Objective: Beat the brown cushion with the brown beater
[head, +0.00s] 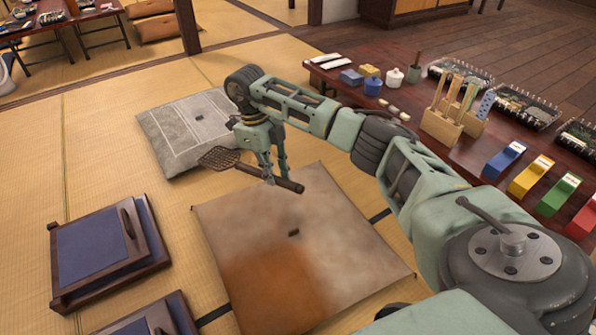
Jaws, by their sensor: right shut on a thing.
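The brown cushion (310,254) lies flat on the tatami at the middle of the head view. Much of its top looks pale and dusty, and a patch at its lower left is a stronger orange brown. My right gripper (271,178) is above the cushion's far edge, shut on the handle of the brown beater (219,159). The beater's flat lattice head points left, over the gap between the brown cushion and the grey cushion. The handle end sticks out to the right of the fingers. My left gripper is not in view.
A grey cushion (178,135) lies behind the brown one. Dark wooden trays with blue panels (92,247) stand at the left. A low table (474,155) at the right holds chopstick holders, coloured boxes and small pots. Open tatami (105,155) lies at the left.

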